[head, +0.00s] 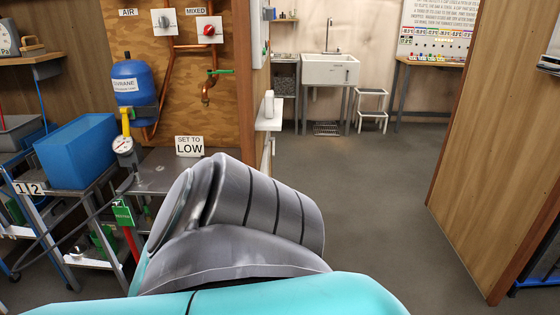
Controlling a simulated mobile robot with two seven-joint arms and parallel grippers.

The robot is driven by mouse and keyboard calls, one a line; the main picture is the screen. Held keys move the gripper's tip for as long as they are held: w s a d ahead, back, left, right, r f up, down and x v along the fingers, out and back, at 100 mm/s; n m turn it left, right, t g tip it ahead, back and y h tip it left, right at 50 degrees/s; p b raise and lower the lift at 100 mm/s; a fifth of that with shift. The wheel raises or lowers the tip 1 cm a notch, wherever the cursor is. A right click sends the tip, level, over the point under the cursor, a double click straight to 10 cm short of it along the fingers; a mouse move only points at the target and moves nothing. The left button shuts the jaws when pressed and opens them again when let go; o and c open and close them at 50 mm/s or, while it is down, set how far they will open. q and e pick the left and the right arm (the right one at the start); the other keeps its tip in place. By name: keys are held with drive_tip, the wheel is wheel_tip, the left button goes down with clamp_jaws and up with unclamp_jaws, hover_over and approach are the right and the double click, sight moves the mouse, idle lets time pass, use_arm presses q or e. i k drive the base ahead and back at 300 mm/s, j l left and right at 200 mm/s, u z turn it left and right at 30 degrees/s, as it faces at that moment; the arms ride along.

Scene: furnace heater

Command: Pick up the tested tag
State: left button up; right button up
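A small green tag (122,213) with pale markings shows at the lower left, at the front of the grey metal bench. Its lettering is too small to read, so I cannot tell for certain that it is the tested tag. A red strip or handle (132,243) shows just below it. My own grey and teal arm fills the lower middle of the view, right of the tag, and hides part of the bench and floor. Neither of my grippers is in view.
A blue bin (77,150) stands on a stand left of the bench. A blue gas cylinder (132,83) and a gauge (123,146) are behind the tag. Open floor (375,195) lies to the right, before a wooden partition (500,130).

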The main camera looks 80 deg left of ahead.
sight(124, 217)
drive_tip(key=u, duration=3.75)
drive_tip(key=z, duration=0.25)
drive_tip(key=i+j+z, duration=0.2)
drive_tip(key=z, duration=0.25)
drive_tip(key=i+j+z, duration=0.1)
drive_tip(key=j+z, duration=0.4)
drive_tip(key=i+j+z, duration=0.2)
drive_tip(key=j, duration=0.2)
drive_tip(key=j+z, duration=0.15)
drive_tip(key=j, duration=0.25)
drive_tip(key=i+j+z, duration=0.1)
drive_tip(key=j, duration=0.85)
drive_tip(key=j+z, duration=0.15)
drive_tip(key=j, duration=0.75)
drive_tip(key=i, duration=0.05)
